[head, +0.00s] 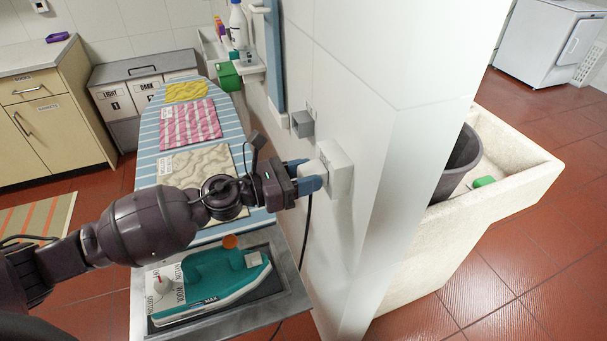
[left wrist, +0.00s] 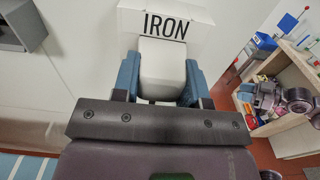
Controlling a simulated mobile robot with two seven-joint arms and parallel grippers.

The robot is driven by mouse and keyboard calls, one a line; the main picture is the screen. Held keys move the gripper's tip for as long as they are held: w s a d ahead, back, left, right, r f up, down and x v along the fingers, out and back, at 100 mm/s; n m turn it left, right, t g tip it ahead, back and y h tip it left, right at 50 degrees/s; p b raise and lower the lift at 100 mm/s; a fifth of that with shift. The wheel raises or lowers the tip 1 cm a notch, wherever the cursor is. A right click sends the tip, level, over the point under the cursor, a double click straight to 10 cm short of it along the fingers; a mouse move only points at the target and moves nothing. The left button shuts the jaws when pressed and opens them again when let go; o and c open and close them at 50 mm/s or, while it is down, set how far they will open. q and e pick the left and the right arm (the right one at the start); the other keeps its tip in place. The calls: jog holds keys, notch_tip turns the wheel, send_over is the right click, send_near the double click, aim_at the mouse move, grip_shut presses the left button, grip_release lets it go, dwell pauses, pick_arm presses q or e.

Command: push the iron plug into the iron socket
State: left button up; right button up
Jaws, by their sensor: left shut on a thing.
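My left gripper (head: 311,178) is shut on the white iron plug (left wrist: 163,68), with a blue finger on each side of it. The iron socket (head: 340,168) is a white box on the tiled wall. In the left wrist view the socket (left wrist: 200,22) carries the word IRON, directly beyond the plug. The plug lines up with the socket and is right up against its front; I cannot tell how deep it sits. The plug's prongs are hidden. A dark cord (head: 307,225) hangs below the gripper. My right gripper is not in view.
A teal iron (head: 215,280) rests on a grey tray at the ironing board's (head: 148,150) near end. A grey box (head: 302,123) sits on the wall beyond the socket. The wall corner (head: 385,190) is close on the right, with a stone sink (head: 520,180) past it.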

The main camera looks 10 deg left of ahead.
pick_arm(q)
jog(key=o, duration=1.2)
jog(key=shift+w+d, duration=0.1)
jog(key=shift+d, duration=0.05)
jog(key=shift+s+a+f, duration=0.1)
jog(key=shift+s+a, duration=0.15)
jog(key=shift+a, duration=0.15)
jog(key=shift+b+v, duration=1.65)
jog(key=shift+v, duration=3.35)
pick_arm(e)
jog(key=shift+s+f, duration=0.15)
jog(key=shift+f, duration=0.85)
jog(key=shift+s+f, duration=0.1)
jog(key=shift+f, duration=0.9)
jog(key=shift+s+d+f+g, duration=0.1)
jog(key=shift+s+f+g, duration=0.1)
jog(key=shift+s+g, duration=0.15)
pick_arm(q)
jog(key=shift+s, duration=0.1)
